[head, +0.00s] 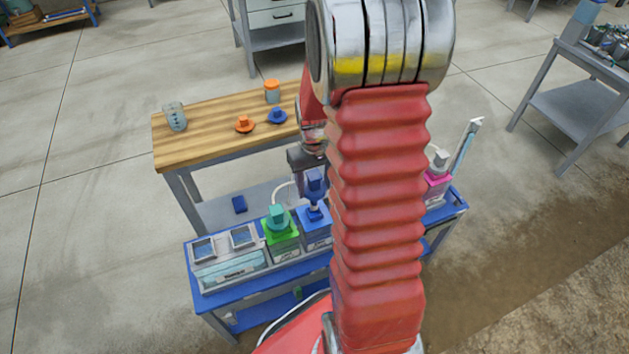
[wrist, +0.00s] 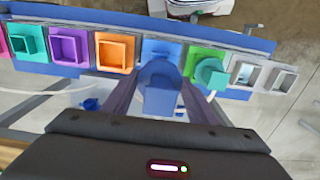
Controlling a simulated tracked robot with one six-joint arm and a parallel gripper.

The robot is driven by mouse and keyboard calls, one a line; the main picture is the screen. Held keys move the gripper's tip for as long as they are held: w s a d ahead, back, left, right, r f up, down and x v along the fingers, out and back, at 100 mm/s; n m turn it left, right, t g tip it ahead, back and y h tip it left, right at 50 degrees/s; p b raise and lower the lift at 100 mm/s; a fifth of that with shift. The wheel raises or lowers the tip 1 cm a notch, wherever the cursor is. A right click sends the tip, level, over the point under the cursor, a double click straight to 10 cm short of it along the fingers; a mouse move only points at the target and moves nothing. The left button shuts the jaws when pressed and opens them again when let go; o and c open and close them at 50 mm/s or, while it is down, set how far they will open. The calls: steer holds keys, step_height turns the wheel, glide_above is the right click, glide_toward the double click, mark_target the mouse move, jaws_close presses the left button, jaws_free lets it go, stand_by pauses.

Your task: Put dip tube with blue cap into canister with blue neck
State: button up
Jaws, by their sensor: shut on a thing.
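My gripper (head: 308,165) is shut on the dip tube with the blue cap (head: 315,184). In the wrist view the blue cap (wrist: 160,97) sits between the two fingers (wrist: 157,104). The canister with the blue neck (head: 315,219) stands in the row on the blue rack, directly below the cap in the head view. The blue neck also shows behind the cap in the wrist view (wrist: 163,47). The cap is raised above the neck, with a narrow stem between them. How deep the tube's lower end is in the neck cannot be told.
A green-necked canister (head: 281,241) with a teal-capped tube (head: 278,216) stands beside it. In the wrist view, orange (wrist: 115,52) and purple (wrist: 68,46) necks stand on the other side. A wooden bench (head: 210,137) holds a beaker (head: 175,117) and loose caps.

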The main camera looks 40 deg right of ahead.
mark_target(314, 175)
steer(key=shift+f, duration=4.75)
steer(key=o, duration=1.2)
steer(key=shift+c, duration=0.2)
steer(key=shift+r, duration=0.15)
step_height(314, 175, up, 14)
steer(key=shift+f, duration=0.25)
